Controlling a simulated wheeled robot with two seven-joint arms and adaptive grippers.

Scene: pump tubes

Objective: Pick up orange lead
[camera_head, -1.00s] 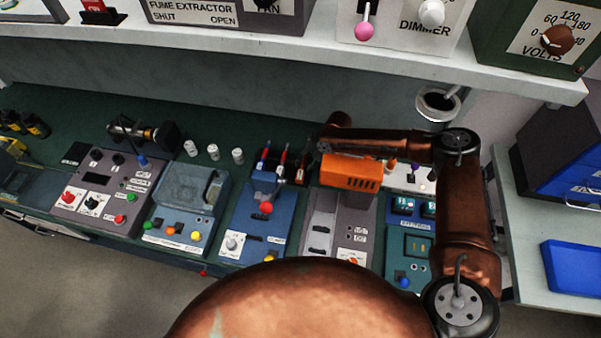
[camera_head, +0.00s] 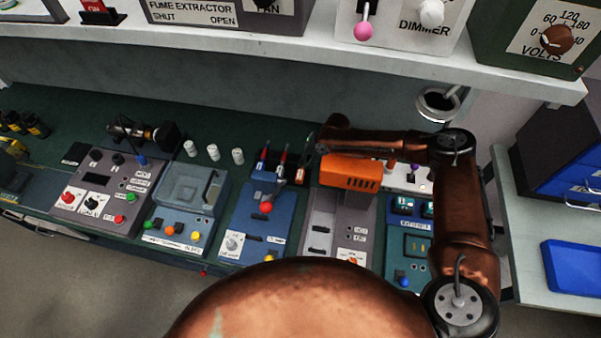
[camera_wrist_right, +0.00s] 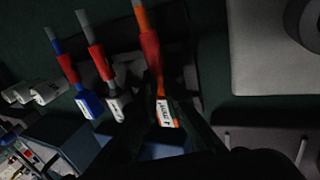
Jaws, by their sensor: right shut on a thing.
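The orange lead (camera_wrist_right: 149,52) has an orange tip, a red sleeve and a white-labelled orange end in the right wrist view. My right gripper (camera_wrist_right: 163,98) has its dark fingers shut around the lead's lower part. In the head view the right gripper (camera_head: 304,172) is small and partly hidden beside the rack of leads. A blue lead (camera_wrist_right: 74,70) and a red-and-grey lead (camera_wrist_right: 98,62) stand to the left of the orange one, apart from the fingers. My left gripper is out of view.
An orange vented box (camera_head: 350,172) sits close to the right of the leads, in front of my forearm. Several white cylinders (camera_head: 213,153) stand to the left. Control panels line the bench front. A shelf (camera_head: 300,46) runs above.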

